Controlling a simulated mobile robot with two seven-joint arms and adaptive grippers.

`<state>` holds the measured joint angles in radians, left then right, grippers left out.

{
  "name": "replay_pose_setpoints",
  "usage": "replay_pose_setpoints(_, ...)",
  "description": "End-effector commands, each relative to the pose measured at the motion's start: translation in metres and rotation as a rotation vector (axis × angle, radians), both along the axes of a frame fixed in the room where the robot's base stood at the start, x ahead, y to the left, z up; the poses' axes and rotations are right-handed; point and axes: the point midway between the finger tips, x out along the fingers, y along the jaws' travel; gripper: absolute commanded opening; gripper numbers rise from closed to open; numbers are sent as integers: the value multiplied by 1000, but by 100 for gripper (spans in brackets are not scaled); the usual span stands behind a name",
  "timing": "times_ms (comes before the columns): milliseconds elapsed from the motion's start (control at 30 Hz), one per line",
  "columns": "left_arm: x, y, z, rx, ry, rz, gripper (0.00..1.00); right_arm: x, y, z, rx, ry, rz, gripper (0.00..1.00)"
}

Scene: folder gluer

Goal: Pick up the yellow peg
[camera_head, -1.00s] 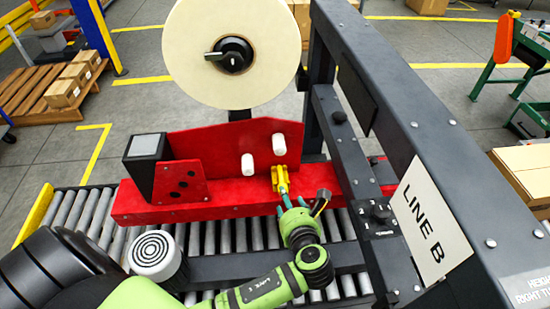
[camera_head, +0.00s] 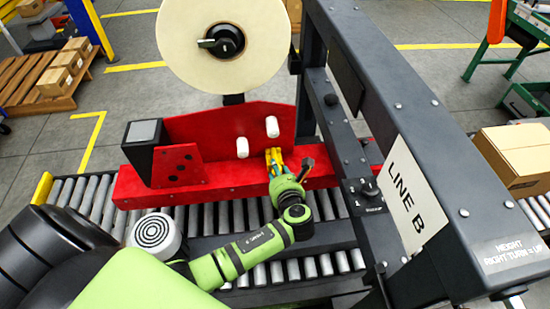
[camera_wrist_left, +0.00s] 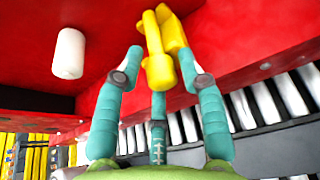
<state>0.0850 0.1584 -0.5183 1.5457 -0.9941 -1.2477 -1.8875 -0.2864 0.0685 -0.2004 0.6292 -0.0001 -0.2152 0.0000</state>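The yellow peg (camera_wrist_left: 158,68) has a rounded, wider near end and stands out from a yellow holder (camera_wrist_left: 175,35) on the red face. In the head view, the yellow peg and holder (camera_head: 273,154) are partly hidden by my left gripper (camera_head: 278,168). In the left wrist view, my left gripper (camera_wrist_left: 166,72) is open. Its teal fingers are spread, with one on each side of the peg's near end and a third below it. Gaps show between the side fingertips and the peg. My right gripper is not in view.
A dark frame with a LINE B sign (camera_head: 415,195) stands close on the right. A roller conveyor (camera_head: 90,207) runs underneath. A large tape reel (camera_head: 185,50) is above.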

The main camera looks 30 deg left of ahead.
Motion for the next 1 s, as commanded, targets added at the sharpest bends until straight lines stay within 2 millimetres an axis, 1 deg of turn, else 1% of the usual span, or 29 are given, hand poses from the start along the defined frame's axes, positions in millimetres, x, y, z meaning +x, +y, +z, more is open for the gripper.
replay_pose_setpoints(33, 0, 0, 0, 0, 0, 0, 6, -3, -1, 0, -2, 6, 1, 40)
replay_pose_setpoints(67, 0, 0, 0, 0, 0, 0, 0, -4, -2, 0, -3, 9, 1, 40)
replay_pose_setpoints(333, 0, 0, 0, 0, 0, 0, 0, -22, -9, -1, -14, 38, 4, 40)
replay_pose_setpoints(500, -1, -1, 1, -1, -1, 0, 0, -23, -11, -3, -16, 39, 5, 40)
replay_pose_setpoints(667, -2, -2, 6, -3, -3, 0, 0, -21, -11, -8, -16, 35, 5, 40)
replay_pose_setpoints(700, -3, -3, 8, -2, -4, -1, 0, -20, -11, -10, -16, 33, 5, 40)
replay_pose_setpoints(867, -3, -3, 34, -3, -7, 1, 0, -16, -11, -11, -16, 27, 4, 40)
replay_pose_setpoints(1000, -3, -3, 60, -4, -8, 1, 0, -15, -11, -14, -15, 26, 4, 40)
